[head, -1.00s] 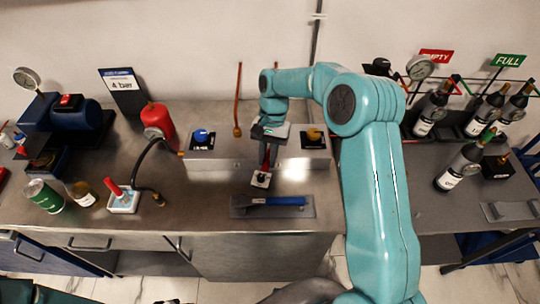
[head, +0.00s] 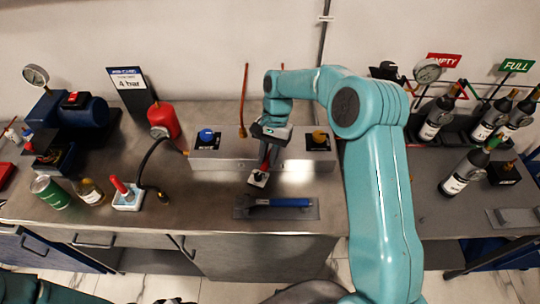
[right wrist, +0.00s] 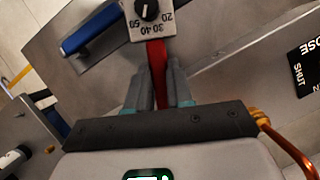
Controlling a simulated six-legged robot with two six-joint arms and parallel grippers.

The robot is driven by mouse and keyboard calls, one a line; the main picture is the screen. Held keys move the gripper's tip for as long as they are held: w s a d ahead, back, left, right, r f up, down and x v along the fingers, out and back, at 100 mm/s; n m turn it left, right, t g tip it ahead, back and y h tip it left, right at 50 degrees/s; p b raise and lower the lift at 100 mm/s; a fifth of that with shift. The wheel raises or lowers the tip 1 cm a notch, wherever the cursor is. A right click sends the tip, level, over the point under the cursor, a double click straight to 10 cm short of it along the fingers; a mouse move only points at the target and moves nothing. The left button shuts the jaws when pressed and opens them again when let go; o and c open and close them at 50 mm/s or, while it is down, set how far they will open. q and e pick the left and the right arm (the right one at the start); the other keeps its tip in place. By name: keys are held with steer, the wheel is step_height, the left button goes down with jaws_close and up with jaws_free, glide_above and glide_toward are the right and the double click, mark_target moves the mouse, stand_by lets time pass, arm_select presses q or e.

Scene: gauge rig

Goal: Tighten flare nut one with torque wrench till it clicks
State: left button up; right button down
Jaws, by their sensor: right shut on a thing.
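My right gripper (head: 268,145) is shut on a red-shafted tool (right wrist: 157,75), which looks like the torque wrench. Its white dial head (right wrist: 150,18) has a black knob and numbers from 20 to 50. In the head view this dial head (head: 258,179) hangs over the bench in front of the grey valve box. A second pipe is mostly hidden by my right arm. I cannot tell which nut is number one. My left gripper is out of view.
A blue-handled tool (head: 285,202) lies on a grey mat (head: 243,213) at the bench front. A white holder (head: 127,203) and a red cylinder (head: 164,118) stand left; dark bottles (head: 436,112) stand right.

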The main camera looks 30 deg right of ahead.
mark_target(255, 173)
steer(key=shift+w+a+m+t+y, duration=0.15)
steer(key=shift+w+a+m+t, duration=0.2)
steer(key=shift+w+m, duration=0.3)
steer(key=shift+w+a+m+t+y, duration=0.15)
steer(key=shift+w+a+m, duration=0.25)
steer(key=shift+w+m, duration=0.25)
stand_by(1.1)
steer(key=shift+s+d+n+g+p, duration=0.15)
steer(key=shift+s+d+n, duration=0.1)
steer(key=shift+s+n, duration=0.2)
steer(key=shift+s+d+n+g+p, duration=0.15)
steer(key=shift+s+d+n, duration=0.15)
steer(key=shift+s, duration=0.2)
steer(key=shift+a, duration=0.15)
stand_by(0.3)
steer(key=shift+s+a+b, duration=0.3)
steer(key=shift+s+a, duration=0.4)
steer(key=shift+a, duration=0.35)
steer(key=shift+s+a+b, duration=0.25)
steer(key=shift+s+a, duration=0.4)
steer(key=shift+a, duration=0.35)
steer(key=shift+r, duration=0.1)
steer(key=shift+r+p, duration=1.7)
steer(key=shift+r, duration=0.5)
steer(key=shift+f, duration=0.1)
